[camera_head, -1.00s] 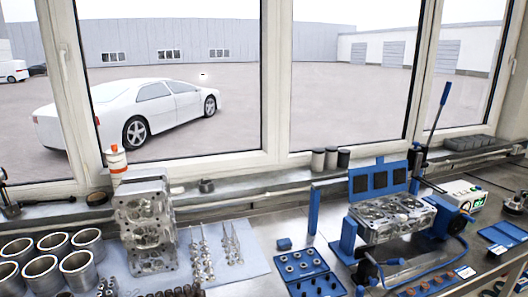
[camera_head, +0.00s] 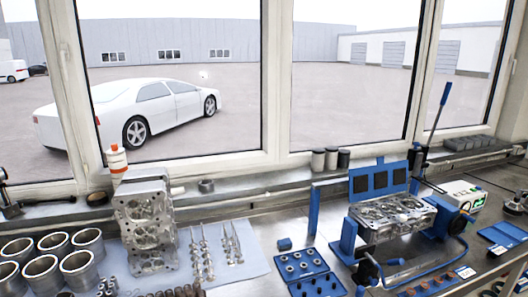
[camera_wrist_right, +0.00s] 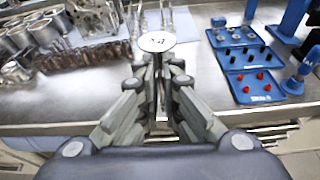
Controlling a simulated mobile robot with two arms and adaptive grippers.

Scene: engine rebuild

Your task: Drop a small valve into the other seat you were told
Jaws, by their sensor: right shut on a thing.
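In the right wrist view my right gripper (camera_wrist_right: 158,66) is shut on a valve (camera_wrist_right: 157,41). The valve's round, pale disc points up above the fingertips, with marks on its face, and its stem runs down between the fingers. In the head view a cylinder head (camera_head: 392,214) lies in a blue fixture (camera_head: 348,238), with round openings on its top face. Which seat is meant cannot be told from the frames. More valves (camera_head: 201,252) lie in rows on a pale cloth. Neither gripper shows in the head view, and my left gripper is out of sight.
A blue tray (camera_head: 306,259) of small rings and parts sits left of the fixture. It also shows in the right wrist view (camera_wrist_right: 244,62). A second engine casting (camera_head: 146,228) stands on the cloth beside metal cylinder liners (camera_head: 80,270).

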